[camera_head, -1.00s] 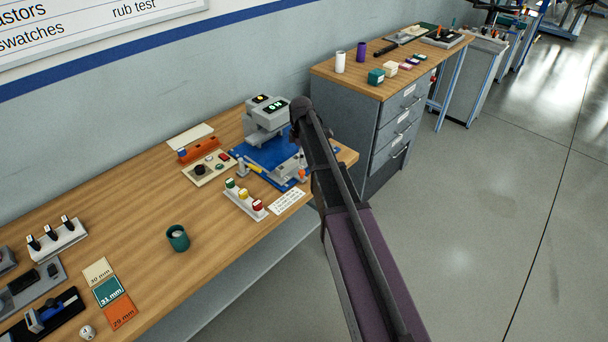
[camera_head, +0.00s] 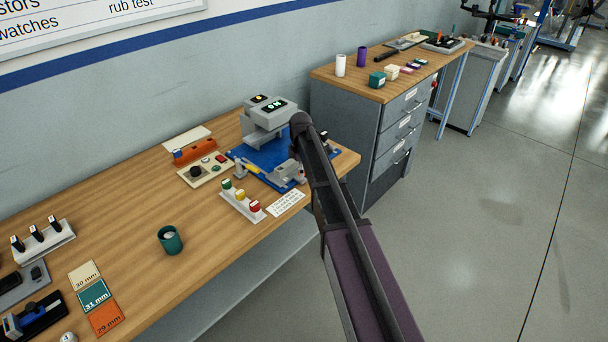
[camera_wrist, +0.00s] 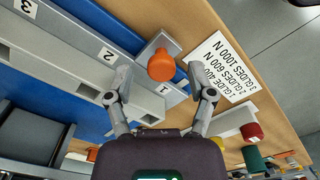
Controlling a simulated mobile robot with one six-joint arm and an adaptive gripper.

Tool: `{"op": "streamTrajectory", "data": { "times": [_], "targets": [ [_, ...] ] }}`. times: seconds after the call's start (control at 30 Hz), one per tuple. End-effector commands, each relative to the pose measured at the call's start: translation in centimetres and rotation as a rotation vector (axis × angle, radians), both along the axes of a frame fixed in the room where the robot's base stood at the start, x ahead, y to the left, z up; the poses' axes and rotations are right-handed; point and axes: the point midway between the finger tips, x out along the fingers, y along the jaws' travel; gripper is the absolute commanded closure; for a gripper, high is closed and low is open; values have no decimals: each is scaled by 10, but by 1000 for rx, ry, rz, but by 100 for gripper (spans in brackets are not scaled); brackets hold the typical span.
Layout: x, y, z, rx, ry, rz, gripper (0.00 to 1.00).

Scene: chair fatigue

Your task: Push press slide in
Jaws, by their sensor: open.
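The press (camera_head: 268,118) is a grey machine with lit displays on a blue base (camera_head: 258,152), at the right end of the bench. In the wrist view an orange knob (camera_wrist: 161,66) sits on a grey bracket at one end of the blue base (camera_wrist: 118,28). Labels 1, 2 and 3 run along it beside a long light-grey bar (camera_wrist: 60,60). My gripper (camera_wrist: 161,75) is open, with one finger on each side of the knob; I cannot tell whether they touch it. In the head view the knob is hidden and my arm covers part of the press.
A white rack of coloured stamps (camera_head: 242,206) and a printed card (camera_head: 286,203) lie in front of the press.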

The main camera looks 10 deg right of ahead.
Motion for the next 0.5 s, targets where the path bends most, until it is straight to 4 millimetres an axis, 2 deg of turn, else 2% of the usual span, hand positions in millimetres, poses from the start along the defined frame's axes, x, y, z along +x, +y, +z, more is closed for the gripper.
{"op": "streamTrajectory", "data": {
  "times": [0.43,0.47,0.5],
  "targets": [
    [0,0,-3,0,0,0,30],
    [0,0,-3,0,0,0,32],
    [0,0,-3,0,0,0,44]
  ]
}}
